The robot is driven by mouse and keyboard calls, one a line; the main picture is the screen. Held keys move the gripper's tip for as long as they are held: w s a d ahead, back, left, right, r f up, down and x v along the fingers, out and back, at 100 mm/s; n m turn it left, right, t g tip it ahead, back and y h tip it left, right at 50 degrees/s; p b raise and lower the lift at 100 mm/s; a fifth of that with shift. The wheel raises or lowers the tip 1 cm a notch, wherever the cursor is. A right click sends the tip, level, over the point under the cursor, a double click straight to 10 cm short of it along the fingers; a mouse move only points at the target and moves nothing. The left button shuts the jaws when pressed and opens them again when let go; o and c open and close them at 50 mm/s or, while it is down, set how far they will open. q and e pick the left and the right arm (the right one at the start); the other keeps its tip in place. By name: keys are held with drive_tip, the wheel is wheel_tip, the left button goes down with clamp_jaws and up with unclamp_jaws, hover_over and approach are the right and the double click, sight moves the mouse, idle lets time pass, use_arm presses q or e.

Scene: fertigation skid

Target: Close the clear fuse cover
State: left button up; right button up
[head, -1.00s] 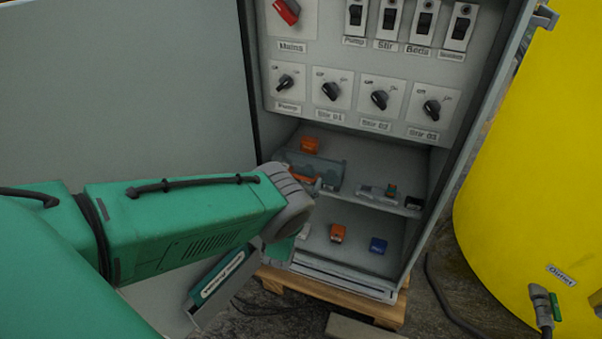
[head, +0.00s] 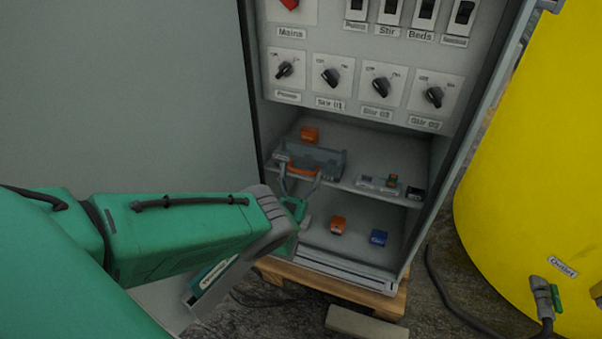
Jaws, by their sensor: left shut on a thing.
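The clear fuse cover (head: 328,160) is a see-through grey box-like piece on the upper shelf inside the cabinet. An orange strip (head: 298,171) runs along its lower front. My left gripper (head: 299,178) reaches up from below, with its thin grey fingers at this strip. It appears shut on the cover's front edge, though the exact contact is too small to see. The cover's left part is partly behind the fingers. I cannot tell its exact tilt. My right gripper is not in view.
An orange block (head: 309,134) sits behind the cover. Small modules (head: 380,184) stand to its right on the shelf. Orange (head: 337,225) and blue (head: 378,238) blocks lie on the cabinet floor. The switch panel (head: 365,85) is above; a yellow tank (head: 530,150) stands right.

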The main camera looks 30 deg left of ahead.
use_arm(q)
drive_tip(key=o, duration=1.5)
drive_tip(key=shift+w+d+r, duration=0.15)
drive_tip(key=shift+w+r, duration=0.05)
drive_tip(key=shift+s+f, duration=0.2)
drive_tip(key=shift+v, duration=3.55)
drive_tip(key=shift+w+f, duration=0.15)
